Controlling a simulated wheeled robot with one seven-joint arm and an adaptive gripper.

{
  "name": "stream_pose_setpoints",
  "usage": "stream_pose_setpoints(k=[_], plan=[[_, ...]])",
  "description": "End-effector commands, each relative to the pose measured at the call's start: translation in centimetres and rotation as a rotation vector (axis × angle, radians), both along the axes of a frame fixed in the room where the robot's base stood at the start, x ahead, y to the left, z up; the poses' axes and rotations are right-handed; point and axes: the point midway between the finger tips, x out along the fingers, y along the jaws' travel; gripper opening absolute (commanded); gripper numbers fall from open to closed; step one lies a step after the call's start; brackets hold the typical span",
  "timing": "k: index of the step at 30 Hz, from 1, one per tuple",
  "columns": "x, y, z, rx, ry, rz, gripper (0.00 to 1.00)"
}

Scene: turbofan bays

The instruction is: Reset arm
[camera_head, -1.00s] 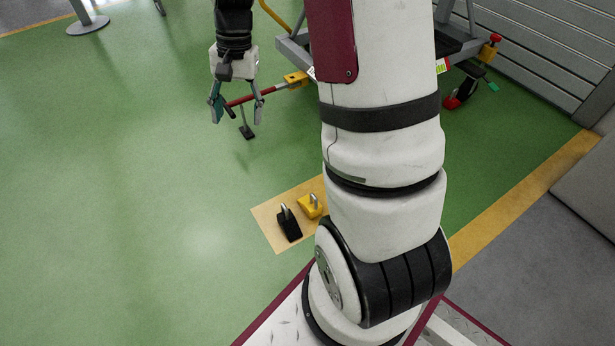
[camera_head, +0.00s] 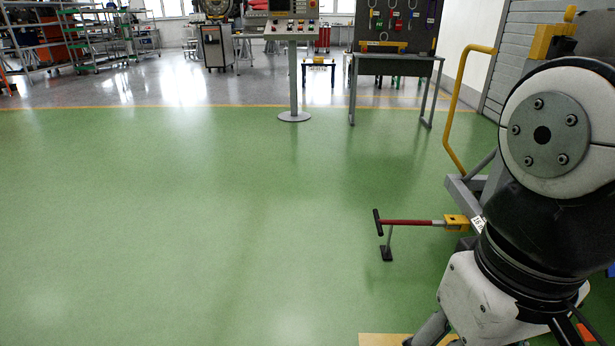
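My arm fills the right side of the view, with a large white joint and black links. My gripper (camera_head: 484,306) points down at the lower right, its white body in view. Its fingers spread to either side and run off the bottom edge, so their tips and anything between them are hidden. The red tow bar (camera_head: 407,222) with a black T-handle stands to the left of my gripper, apart from it in the picture, propped on a short black foot.
A yellow coupling (camera_head: 456,222) joins the bar to a grey cart frame (camera_head: 466,188) with a yellow handrail (camera_head: 461,115), partly behind my arm. A control console (camera_head: 291,27) and a tool-board table (camera_head: 396,58) stand at the back. The green floor (camera_head: 190,220) at left is clear.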

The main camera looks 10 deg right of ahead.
Motion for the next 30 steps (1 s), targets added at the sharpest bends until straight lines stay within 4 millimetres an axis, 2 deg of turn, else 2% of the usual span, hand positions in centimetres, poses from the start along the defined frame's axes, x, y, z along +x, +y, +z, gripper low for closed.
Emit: stream_pose_setpoints(k=[4,28,30], plan=[[-0.7,0.0,-0.2,-0.002,-0.002,0.018,0.61],[-0.6,0.0,-0.1,-0.001,-0.003,0.016,0.61],[-0.4,0.0,1.1,-0.002,-0.011,0.017,0.61]])
